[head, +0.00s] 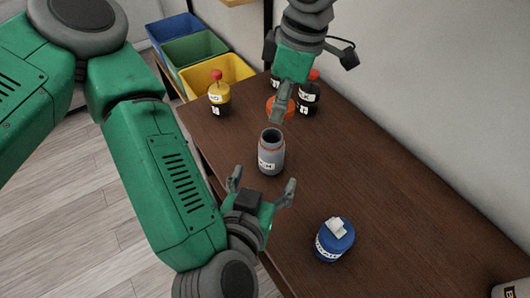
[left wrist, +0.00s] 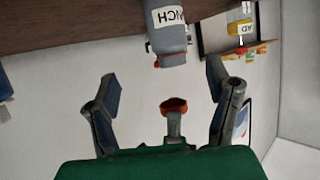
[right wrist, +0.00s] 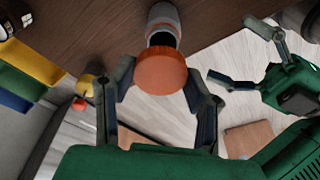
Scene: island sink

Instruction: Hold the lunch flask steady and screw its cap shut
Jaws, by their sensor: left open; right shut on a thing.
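The grey lunch flask (head: 271,158) stands upright and open-topped on the brown table, its label facing me. It also shows in the left wrist view (left wrist: 167,38) and behind the cap in the right wrist view (right wrist: 163,16). My right gripper (head: 283,102) is shut on the orange cap (right wrist: 160,72), holding it above and apart from the flask; the cap (head: 272,106) is partly hidden by a finger in the head view. My left gripper (head: 262,185) is open and empty on the near side of the flask, its fingers spread and apart from it.
A blue container with a white top (head: 334,240) stands at the near right. A yellow bottle with a red top (head: 218,96) and dark bottles (head: 308,98) stand at the far end. Blue, green and yellow bins (head: 216,73) are beyond. The table right of the flask is clear.

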